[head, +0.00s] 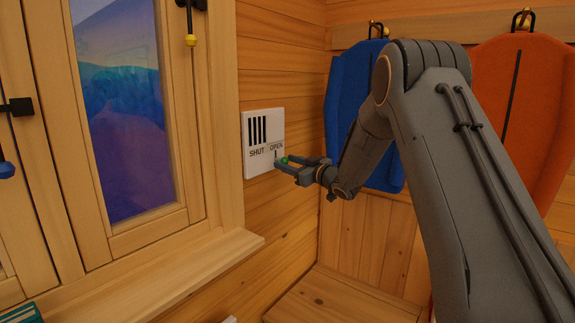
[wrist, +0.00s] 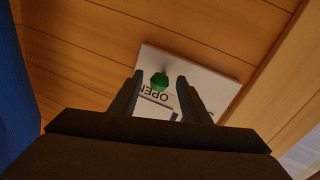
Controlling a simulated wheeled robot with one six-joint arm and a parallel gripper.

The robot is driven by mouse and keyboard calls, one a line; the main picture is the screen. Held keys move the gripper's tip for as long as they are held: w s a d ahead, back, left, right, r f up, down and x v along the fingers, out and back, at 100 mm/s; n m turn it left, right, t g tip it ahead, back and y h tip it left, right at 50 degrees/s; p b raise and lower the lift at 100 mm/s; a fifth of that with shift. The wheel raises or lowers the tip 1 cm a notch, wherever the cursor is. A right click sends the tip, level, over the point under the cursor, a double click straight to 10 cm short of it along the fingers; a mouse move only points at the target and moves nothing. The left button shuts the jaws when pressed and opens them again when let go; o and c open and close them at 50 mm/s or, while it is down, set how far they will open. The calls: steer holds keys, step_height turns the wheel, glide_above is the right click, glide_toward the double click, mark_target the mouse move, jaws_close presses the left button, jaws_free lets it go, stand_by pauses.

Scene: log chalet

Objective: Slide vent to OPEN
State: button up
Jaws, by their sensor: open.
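The white vent (head: 263,141) is on the wood wall right of the window, with dark slots above the words SHUT and OPEN. Its green knob (head: 284,160) is at the right, by OPEN. My gripper (head: 283,164) is in front of the vent's lower right part. In the wrist view, the vent plate (wrist: 205,83) appears upside down, and the green knob (wrist: 159,80) lies between the tips of my open gripper (wrist: 159,78). I cannot tell whether either finger touches the knob.
A window (head: 120,100) with a wooden sill (head: 160,270) is at the left. A blue padded item (head: 350,95) and an orange one (head: 525,100) hang on hooks behind my arm. A wooden bench (head: 345,300) is below.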

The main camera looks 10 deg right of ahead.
steer(key=b+v, duration=0.1)
steer(key=v, duration=0.6)
steer(key=shift+s+d+b, duration=0.2)
steer(key=shift+s+b, duration=0.05)
steer(key=shift+b, duration=0.1)
steer(key=s+d+f+m+g+h, duration=0.3)
steer(key=s+f+h, duration=0.25)
steer(key=s, duration=0.25)
steer(key=s+d+f+m+g+h, duration=0.3)
steer(key=s+f+m+h, duration=0.1)
steer(key=s+f, duration=0.4)
steer(key=s+a+f+g, duration=0.1)
steer(key=s+f+g, duration=0.1)
steer(key=s, duration=0.8)
steer(key=s+a+f+m+g, duration=0.1)
steer(key=s+f+g, duration=0.1)
steer(key=s, duration=0.8)
steer(key=s+a+f+m+g, duration=0.1)
steer(key=s+g, duration=0.3)
steer(key=s, duration=0.6)
steer(key=shift+a+f+g, duration=0.3)
steer(key=shift+f, duration=0.2)
steer(key=shift+w+h, duration=0.1)
steer(key=shift+h, duration=0.15)
